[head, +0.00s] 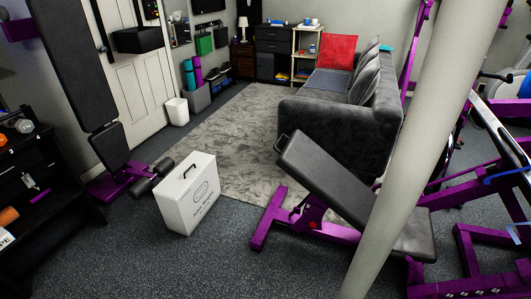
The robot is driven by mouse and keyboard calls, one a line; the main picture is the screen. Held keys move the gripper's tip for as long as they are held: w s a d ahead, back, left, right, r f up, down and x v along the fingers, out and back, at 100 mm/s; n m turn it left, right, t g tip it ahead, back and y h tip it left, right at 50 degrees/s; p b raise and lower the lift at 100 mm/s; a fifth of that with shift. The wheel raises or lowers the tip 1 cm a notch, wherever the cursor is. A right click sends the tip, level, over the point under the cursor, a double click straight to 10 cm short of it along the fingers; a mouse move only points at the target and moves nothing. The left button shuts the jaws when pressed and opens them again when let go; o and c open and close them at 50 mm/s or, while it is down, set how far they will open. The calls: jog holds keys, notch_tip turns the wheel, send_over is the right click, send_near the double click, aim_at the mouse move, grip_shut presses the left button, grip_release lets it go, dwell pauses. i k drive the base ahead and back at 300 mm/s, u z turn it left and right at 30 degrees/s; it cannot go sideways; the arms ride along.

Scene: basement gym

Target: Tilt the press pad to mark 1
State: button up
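Two padded benches with purple frames are in the head view, and I cannot tell for certain which the task calls the press pad. At centre right, a long black pad (330,175) is tilted, its raised end to the left and its low end to the right. At the left, another long black pad (68,65) stands nearly upright. No numbered mark is readable on either. My gripper is not in view.
A white box (188,195) stands on the floor between the benches. A pale round pole (425,120) hides part of the right bench. A grey sofa (335,120) and rug (225,140) lie behind. A rack (490,240) fills the right. The front floor is clear.

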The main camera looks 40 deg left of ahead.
aim_at(330, 184)
jog(key=z, duration=0.05)
jog(key=k, duration=0.85)
jog(key=u, duration=1.3)
jog(key=i, duration=1)
jog(key=k, duration=0.6)
jog(key=z, duration=0.3)
jog(key=i, duration=0.75)
jog(key=z, duration=0.05)
